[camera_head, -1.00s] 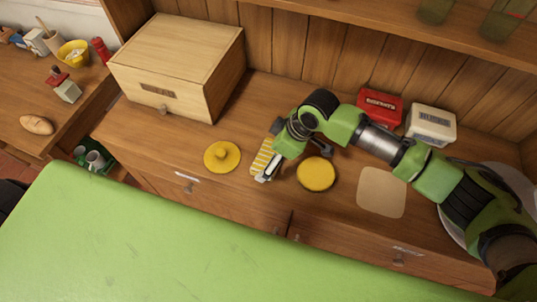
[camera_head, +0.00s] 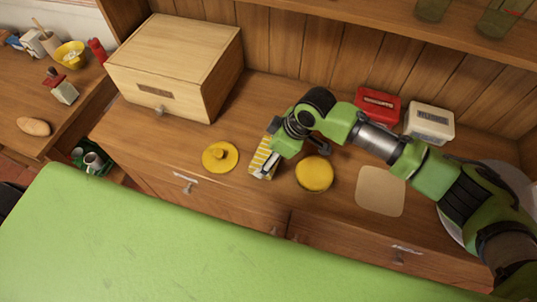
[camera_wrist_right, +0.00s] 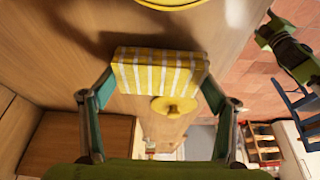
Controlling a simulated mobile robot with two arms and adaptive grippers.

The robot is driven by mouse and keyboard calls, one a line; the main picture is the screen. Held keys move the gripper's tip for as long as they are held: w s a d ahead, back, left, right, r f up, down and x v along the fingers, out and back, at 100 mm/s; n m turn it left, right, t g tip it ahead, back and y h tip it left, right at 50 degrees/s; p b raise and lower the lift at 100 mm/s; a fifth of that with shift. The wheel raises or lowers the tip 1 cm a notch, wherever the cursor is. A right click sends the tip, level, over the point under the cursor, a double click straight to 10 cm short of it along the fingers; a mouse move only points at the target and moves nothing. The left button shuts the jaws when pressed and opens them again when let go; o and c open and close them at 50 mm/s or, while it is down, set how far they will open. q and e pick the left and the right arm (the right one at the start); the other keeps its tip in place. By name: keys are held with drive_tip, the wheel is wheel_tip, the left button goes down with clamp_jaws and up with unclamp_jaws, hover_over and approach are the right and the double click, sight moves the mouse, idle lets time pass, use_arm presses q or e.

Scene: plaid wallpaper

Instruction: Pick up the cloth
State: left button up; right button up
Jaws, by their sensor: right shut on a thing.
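The cloth (camera_head: 258,160) is yellow with white stripes and shows beside my right gripper (camera_head: 268,160), over the wooden counter in the head view. In the right wrist view the cloth (camera_wrist_right: 158,72) is a folded, box-like bundle. It spans the space between the two fingers of my right gripper (camera_wrist_right: 157,80), which is shut on it, one finger at each side. I cannot tell clearly whether the cloth still touches the counter. My left gripper is not in view.
A yellow knobbed lid (camera_head: 220,156) lies left of the cloth, and a round yellow container (camera_head: 314,173) stands right of it. A wooden box (camera_head: 178,65), a red box (camera_head: 378,105), a cream box (camera_head: 429,123) and a beige square board (camera_head: 380,190) are also on the counter.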

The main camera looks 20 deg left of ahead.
drive_tip(key=r, duration=0.1)
drive_tip(key=r+b, duration=0.1)
drive_tip(key=shift+s+r, duration=0.2)
drive_tip(key=shift+r, duration=0.15)
drive_tip(key=s+r, duration=0.2)
drive_tip(key=s+d+r+b, duration=0.1)
drive_tip(key=s+r, duration=0.1)
drive_tip(key=r, duration=0.1)
drive_tip(key=shift+d, duration=0.15)
drive_tip(key=s+d+r+b, duration=0.2)
drive_tip(key=s+r, duration=0.2)
drive_tip(key=s, duration=0.5)
drive_tip(key=shift+d+r, duration=0.25)
drive_tip(key=shift+d, duration=0.15)
drive_tip(key=shift+o, duration=0.5)
drive_tip(key=shift+w, duration=0.1)
